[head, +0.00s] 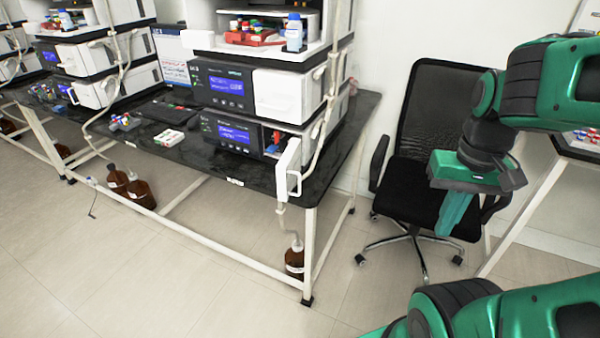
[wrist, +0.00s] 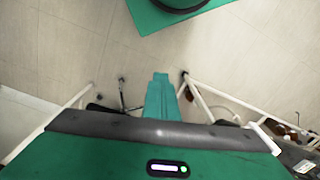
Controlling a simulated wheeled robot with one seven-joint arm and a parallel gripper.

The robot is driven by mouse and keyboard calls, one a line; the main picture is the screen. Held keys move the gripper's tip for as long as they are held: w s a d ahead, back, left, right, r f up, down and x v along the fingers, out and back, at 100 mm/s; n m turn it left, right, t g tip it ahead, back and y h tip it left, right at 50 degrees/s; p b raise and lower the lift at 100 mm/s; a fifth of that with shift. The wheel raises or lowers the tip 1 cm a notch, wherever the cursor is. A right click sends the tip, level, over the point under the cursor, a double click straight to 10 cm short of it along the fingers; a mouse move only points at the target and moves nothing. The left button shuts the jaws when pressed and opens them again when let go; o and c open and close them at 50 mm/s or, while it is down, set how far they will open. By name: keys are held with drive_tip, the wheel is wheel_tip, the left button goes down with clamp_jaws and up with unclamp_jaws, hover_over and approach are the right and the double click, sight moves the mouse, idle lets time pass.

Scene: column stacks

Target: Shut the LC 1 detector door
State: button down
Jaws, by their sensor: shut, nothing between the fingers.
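The open white door (head: 288,168) stands out from the front right of the lowest module (head: 232,134) in the nearest stack. It has a handle on its outer face and leaves an opening with small red and blue parts behind it. I cannot read which stack is LC 1. My gripper (head: 448,228) is shut and empty, pointing down in front of the office chair, well to the right of the door and apart from it. In the wrist view my gripper's fingers (wrist: 160,76) hang over bare floor. A white panel at the right edge there may be the door.
The black bench (head: 350,130) has white legs and ends right of the stack. A black chair (head: 425,180) stands beside it. Tubing runs from the stack to a brown bottle (head: 294,262) below. The floor in front is clear.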

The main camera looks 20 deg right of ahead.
drive_tip(key=w+a+n+y, duration=0.4)
drive_tip(key=w+n, duration=0.9)
drive_tip(key=n, duration=0.3)
drive_tip(key=w+a+n+y, duration=0.3)
drive_tip(key=w+n, duration=1.1)
drive_tip(key=n, duration=0.1)
drive_tip(key=w+a+f+t, duration=0.1)
drive_tip(key=w+a+f, duration=0.2)
drive_tip(key=a+f, duration=0.5)
drive_tip(key=shift+w+a+f, duration=0.2)
drive_tip(key=shift+a+f, duration=0.15)
drive_tip(key=shift+a, duration=0.1)
